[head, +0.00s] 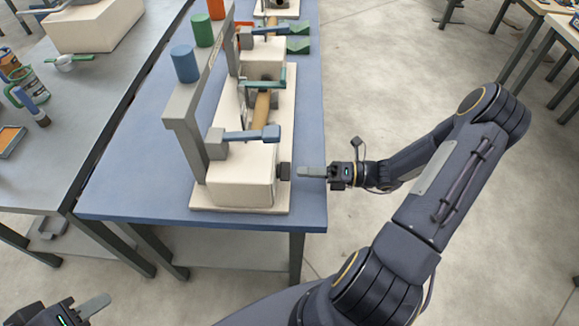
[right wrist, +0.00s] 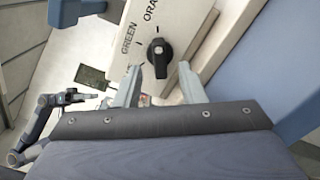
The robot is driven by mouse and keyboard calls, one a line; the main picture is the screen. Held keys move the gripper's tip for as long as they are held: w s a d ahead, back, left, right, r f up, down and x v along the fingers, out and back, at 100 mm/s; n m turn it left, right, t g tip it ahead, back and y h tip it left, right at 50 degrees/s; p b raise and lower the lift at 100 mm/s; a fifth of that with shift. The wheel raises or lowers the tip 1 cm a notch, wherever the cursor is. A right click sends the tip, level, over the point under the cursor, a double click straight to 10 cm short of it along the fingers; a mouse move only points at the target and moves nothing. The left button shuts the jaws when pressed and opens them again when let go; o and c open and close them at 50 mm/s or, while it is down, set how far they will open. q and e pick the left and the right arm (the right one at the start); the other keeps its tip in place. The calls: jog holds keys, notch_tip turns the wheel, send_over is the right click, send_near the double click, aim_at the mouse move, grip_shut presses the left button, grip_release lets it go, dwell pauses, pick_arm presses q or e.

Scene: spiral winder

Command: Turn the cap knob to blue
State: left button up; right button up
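The cap knob (head: 285,171) is a small dark knob on the right side of the cream winder housing (head: 240,178) in the head view. In the right wrist view the knob (right wrist: 160,56) is black and round with a raised grip bar. Printed words GREEN and ORA, cut off, stand beyond it; no word for blue is visible. My right gripper (head: 312,171) faces the knob from the right, a short way off. Its fingers (right wrist: 158,85) are open, spread either side of the knob with nothing between them. My left gripper (head: 92,307) is at the bottom left, far from the winder.
The winder rests on a blue table (head: 140,180). A grey bench (head: 70,115) with tools stands to the left. Open floor lies right of the table.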

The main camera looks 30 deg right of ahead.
aim_at(283, 171)
jog(key=shift+x, duration=1.95)
grip_shut()
